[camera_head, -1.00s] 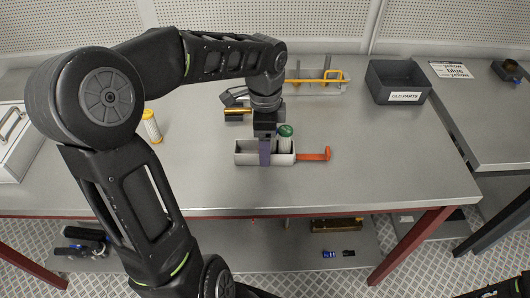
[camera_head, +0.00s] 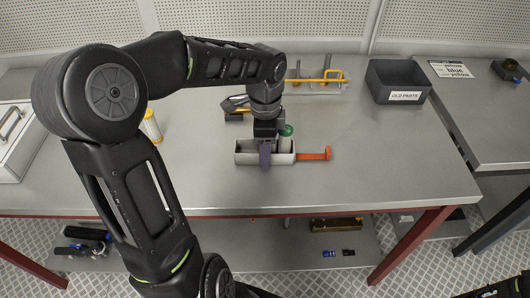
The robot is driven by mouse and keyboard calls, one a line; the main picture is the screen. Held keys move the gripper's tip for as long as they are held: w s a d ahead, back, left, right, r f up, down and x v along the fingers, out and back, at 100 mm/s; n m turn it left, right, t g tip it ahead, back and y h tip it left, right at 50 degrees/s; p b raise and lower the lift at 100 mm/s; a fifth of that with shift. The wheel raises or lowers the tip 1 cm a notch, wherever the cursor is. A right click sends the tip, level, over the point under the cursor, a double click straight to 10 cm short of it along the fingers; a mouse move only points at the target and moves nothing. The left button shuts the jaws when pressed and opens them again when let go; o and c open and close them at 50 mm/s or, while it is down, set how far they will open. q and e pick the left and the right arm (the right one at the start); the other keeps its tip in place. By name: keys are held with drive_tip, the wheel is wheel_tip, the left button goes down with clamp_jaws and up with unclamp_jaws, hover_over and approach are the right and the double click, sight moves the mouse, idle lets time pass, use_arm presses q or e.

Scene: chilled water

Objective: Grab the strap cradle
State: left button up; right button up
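A small light grey tray (camera_head: 246,158) stands mid-table. A white cylinder with a green cap (camera_head: 287,137) stands in its right part. An orange handle-like piece (camera_head: 314,154) sticks out to its right. A purple strip (camera_head: 265,156) hangs at the tray's front wall, right below my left gripper (camera_head: 267,138). My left gripper points down over the tray; its fingers are mostly hidden, so I cannot tell whether they hold the strip. At the back, a grey rack (camera_head: 328,88) has a yellow bar (camera_head: 306,80). I cannot tell which thing is the strap cradle. My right gripper is out of view.
A dark bin marked OLD PARTS (camera_head: 398,82) stands at the back right. A white and yellow cylinder (camera_head: 151,126) and a pale case (camera_head: 14,140) are at the left. A lower shelf holds small items.

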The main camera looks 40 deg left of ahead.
use_arm(q)
clamp_jaws()
idle(0.4)
wheel_tip(320, 180, up, 10)
drive_tip(key=shift+r, duration=0.1)
idle(0.5)
idle(0.4)
